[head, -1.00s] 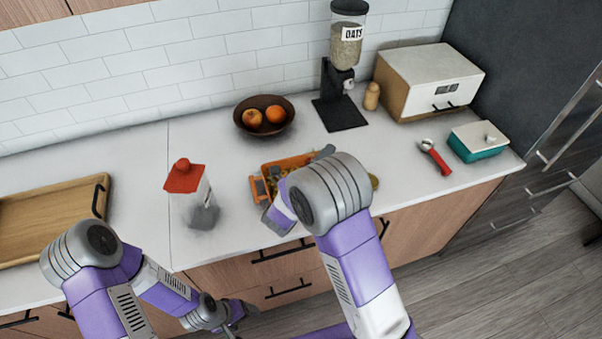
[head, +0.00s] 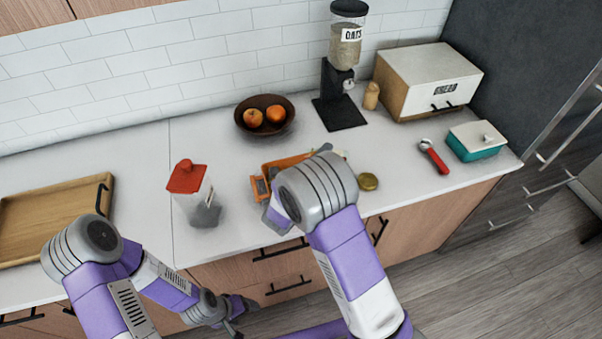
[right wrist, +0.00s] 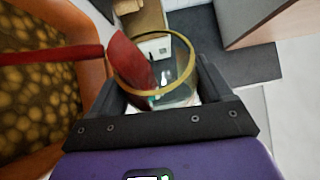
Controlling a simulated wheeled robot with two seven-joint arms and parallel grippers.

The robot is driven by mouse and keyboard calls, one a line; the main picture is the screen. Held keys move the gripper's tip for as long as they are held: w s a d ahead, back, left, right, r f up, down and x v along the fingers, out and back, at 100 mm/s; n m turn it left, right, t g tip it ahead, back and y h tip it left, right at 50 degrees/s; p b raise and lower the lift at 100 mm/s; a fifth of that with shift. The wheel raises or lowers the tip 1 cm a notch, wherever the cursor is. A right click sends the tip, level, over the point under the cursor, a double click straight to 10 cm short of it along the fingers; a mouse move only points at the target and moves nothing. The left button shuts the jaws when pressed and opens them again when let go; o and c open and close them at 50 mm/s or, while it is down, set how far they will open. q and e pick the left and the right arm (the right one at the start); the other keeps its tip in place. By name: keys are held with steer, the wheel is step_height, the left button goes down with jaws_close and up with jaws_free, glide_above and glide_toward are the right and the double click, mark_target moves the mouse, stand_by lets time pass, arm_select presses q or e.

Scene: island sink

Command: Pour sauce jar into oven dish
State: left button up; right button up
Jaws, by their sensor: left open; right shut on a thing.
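The orange oven dish (head: 260,187) stands on the counter, partly hidden by my right wrist; in the right wrist view its rim (right wrist: 92,73) and yellowish food fill the left side. My right gripper (right wrist: 162,78) is shut on the glass sauce jar (right wrist: 178,82), whose gold-rimmed mouth is open. The jar is beside and above the dish. Red sauce (right wrist: 130,62) shows at the mouth, and a red strand runs left over the dish. In the head view the jar is mostly hidden. A gold lid (head: 368,182) lies on the counter. My left gripper (head: 238,318) is open and empty, low before the cabinets.
A red-lidded container (head: 190,195) stands left of the dish. Behind are a fruit bowl (head: 264,134) and an oats dispenser (head: 340,110). A wooden tray (head: 50,240) is far left.

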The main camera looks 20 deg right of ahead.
steer(key=shift+w+a+r+n+t+h+p, duration=0.15)
steer(key=shift+r+n+t+p, duration=0.15)
steer(key=shift+n+p, duration=0.5)
steer(key=shift+a+r+n+t+h+p, duration=0.2)
steer(key=shift+r+n+p, duration=0.15)
steer(key=shift+p, duration=0.7)
stand_by(1.1)
steer(key=shift+w+a+r+n+t+p, duration=0.1)
steer(key=shift+a+r+n+t+p, duration=0.15)
steer(key=shift+n+p, duration=0.5)
steer(key=shift+w+a+r+n+t+p, duration=0.1)
steer(key=shift+n+t+p, duration=0.15)
steer(key=shift+n+p, duration=0.45)
stand_by(0.9)
